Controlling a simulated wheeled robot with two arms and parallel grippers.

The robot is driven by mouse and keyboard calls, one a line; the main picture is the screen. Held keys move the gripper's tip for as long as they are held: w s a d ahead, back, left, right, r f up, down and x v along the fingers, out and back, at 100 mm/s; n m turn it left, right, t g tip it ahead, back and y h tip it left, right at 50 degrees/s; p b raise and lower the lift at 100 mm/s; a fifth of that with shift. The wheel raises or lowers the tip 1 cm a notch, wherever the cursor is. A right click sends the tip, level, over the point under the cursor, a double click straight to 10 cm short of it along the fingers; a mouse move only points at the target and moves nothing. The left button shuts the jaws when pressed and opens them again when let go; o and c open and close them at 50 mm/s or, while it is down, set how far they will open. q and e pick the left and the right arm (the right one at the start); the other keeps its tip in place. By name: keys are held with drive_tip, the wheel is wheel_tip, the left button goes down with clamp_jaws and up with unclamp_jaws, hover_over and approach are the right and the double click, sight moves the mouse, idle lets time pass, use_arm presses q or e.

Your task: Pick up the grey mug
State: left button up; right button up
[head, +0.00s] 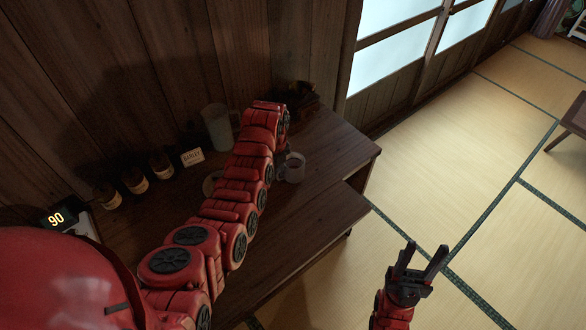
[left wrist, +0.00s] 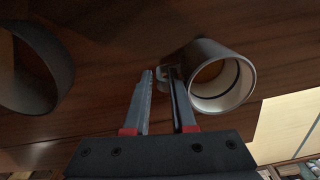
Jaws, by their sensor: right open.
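The grey mug (head: 296,169) stands on the dark wooden counter, just right of my left arm in the head view. In the left wrist view the mug (left wrist: 205,55) is right of the fingers, its pale inside showing and its handle toward them. My left gripper (left wrist: 160,72) has its fingers apart, with the handle between or just beyond the tips; the right finger covers part of it. I cannot tell whether they touch. In the head view my own arm hides the left gripper. My right gripper (head: 424,258) is open and empty over the tatami, off the counter.
A grey pitcher (head: 216,126) stands behind my left arm. Several brown jars (head: 135,182) and a small label card (head: 192,157) line the wall. A dark round-rimmed object (left wrist: 62,75) is left in the wrist view.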

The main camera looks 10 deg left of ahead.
use_arm(q)
drive_tip(key=shift+f, duration=0.85)
clamp_jaws()
drive_tip(key=shift+s, duration=0.1)
idle(0.7)
